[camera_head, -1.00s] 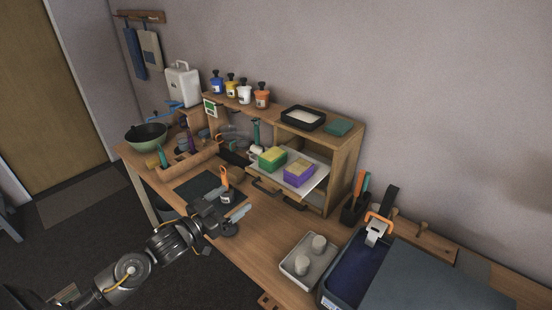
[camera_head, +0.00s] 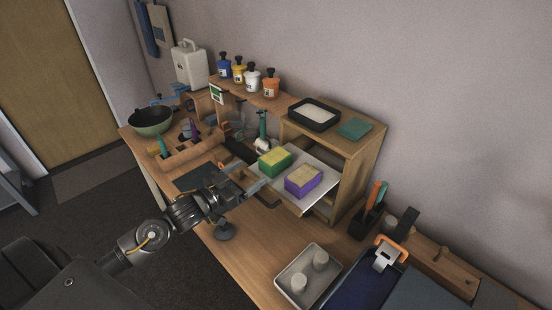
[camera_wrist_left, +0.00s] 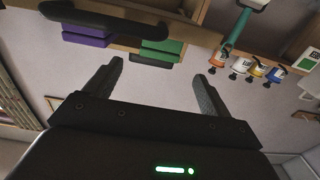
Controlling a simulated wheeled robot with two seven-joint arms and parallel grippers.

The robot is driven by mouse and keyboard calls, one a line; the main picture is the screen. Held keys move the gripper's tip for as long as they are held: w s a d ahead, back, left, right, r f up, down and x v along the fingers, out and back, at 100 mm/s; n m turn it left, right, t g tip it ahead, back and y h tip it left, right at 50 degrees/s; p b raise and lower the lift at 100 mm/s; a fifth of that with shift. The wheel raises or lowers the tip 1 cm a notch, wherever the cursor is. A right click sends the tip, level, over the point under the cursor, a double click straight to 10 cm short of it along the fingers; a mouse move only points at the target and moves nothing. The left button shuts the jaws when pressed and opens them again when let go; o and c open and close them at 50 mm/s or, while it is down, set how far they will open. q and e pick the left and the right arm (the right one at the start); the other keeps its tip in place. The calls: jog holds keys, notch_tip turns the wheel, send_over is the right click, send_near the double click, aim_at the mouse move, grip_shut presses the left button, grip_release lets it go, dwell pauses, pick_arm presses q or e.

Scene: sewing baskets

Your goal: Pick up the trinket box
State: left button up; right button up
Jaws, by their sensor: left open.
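No item is clearly marked as the trinket box. My right gripper is not in view.
A black tray (camera_head: 337,124) and a teal item (camera_head: 355,129) lie on top of the shelf unit. Several bottles line the shelf behind. A grey tray (camera_head: 284,275) with two pale cylinders stands at the front. A green bowl (camera_head: 166,127) is at the far left.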

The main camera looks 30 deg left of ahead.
aim_at(273, 157)
pick_arm(q)
jog(key=x, duration=0.3)
jog(key=shift+w+d+r+p, duration=0.1)
jog(key=shift+d+r+p, duration=0.2)
jog(key=shift+p, duration=0.1)
jog(key=shift+f+x, duration=0.25)
jog(key=shift+x, duration=0.95)
jog(key=shift+w+r+p, duration=0.15)
jog(key=shift+r+p, duration=0.05)
jog(key=shift+p, duration=0.25)
jog(key=p+x, duration=0.2)
jog(key=x, duration=0.2)
jog(key=shift+a, duration=0.1)
jog(key=shift+w+f, duration=0.2)
jog(key=shift+w, duration=0.25)
jog(key=shift+s, duration=0.1)
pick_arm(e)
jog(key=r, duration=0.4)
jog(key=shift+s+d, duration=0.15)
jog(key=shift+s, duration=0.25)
pick_arm(q)
jog(key=c, duration=1.1)
